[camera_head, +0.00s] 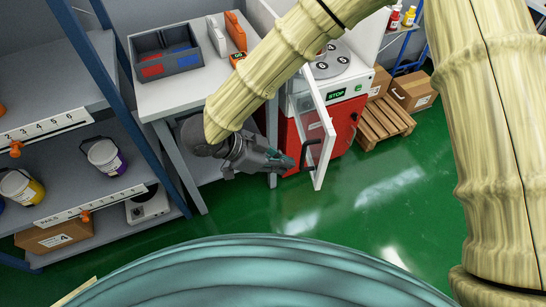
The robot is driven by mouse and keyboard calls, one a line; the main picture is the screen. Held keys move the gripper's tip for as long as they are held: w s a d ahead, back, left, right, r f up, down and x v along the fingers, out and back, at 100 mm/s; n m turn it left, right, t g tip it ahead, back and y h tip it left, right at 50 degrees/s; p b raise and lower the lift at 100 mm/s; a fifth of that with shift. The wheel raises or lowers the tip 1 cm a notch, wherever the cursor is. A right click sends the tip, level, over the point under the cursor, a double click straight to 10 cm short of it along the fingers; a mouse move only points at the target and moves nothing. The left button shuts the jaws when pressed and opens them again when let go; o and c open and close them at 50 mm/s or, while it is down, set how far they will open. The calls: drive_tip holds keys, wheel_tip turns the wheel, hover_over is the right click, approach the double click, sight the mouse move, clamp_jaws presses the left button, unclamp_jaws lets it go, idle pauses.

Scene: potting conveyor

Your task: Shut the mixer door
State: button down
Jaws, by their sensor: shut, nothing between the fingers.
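The mixer (345,118) has a red body and a white upper part with a green STOP panel (337,95). Its white-framed door (326,158) stands open, swung out toward me, with a clear pane. A black handle (307,154) is on the door. My gripper (290,162) is shut and empty, just left of the handle and low beside the door. I cannot tell whether its fingertips touch the handle or the door. My arm crosses above and hides part of the mixer's top left.
A grey table (185,87) left of the mixer holds a divided bin (167,63) and orange items. A shelf rack (115,190) with buckets stands at left. A wooden pallet (384,125) and boxes (411,92) are at right. The green floor (375,195) is clear in front.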

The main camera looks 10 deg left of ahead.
sight(321, 171)
drive_tip(key=shift+w+d+f+p, duration=0.2)
drive_tip(key=shift+w+d+f, duration=0.3)
drive_tip(key=shift+d, duration=0.65)
drive_tip(key=shift+w+d+f+p, duration=0.2)
drive_tip(key=shift+w+d+f, duration=0.25)
drive_tip(key=shift+d, duration=0.65)
drive_tip(key=shift+w+d+f+p, duration=0.2)
drive_tip(key=shift+w+d+f, duration=0.25)
drive_tip(key=shift+d, duration=0.7)
